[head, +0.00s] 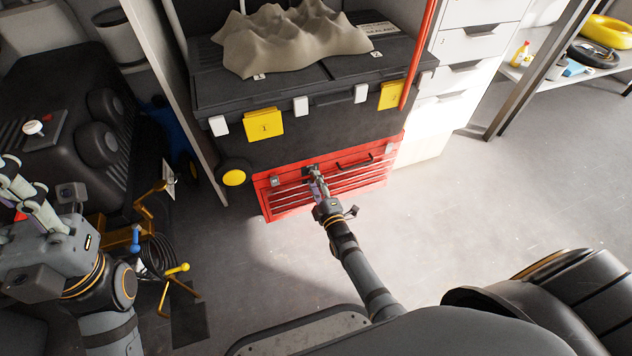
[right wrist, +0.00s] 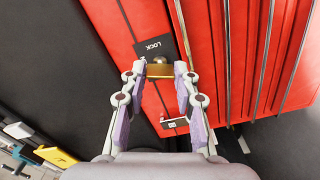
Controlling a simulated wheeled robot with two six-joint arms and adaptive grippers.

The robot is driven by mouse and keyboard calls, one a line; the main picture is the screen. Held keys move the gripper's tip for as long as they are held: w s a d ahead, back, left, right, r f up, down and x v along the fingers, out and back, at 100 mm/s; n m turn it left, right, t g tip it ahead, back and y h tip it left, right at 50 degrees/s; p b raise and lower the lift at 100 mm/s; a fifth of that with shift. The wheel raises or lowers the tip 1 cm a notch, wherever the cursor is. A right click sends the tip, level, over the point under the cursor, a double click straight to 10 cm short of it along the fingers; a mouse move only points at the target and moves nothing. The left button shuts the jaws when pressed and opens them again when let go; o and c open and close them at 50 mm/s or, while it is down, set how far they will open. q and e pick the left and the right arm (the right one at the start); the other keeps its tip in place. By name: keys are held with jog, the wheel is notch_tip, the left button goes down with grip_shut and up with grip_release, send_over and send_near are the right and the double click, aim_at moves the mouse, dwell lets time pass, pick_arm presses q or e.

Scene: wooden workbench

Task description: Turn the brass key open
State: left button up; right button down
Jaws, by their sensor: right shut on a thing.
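In the head view my right gripper (head: 315,178) reaches the upper front of the red toolbox (head: 285,201), and the key cannot be made out there. My left gripper (head: 22,190) is at the left edge, away from the toolbox; its opening is unclear.
A black chest (head: 300,90) with yellow tags and a grey terrain model (head: 290,40) is above the toolbox. White drawers (head: 470,45) stand to the right. A yellow-handled stand and cables (head: 160,250) are at lower left. The floor right of the toolbox is clear.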

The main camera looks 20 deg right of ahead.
jog(key=shift+n, duration=1.9)
jog(key=c, duration=1)
grip_release()
jog(key=shift+s, duration=0.1)
jog(key=s, duration=1.1)
jog(key=shift+s+d, duration=0.2)
jog(key=shift+s, duration=0.2)
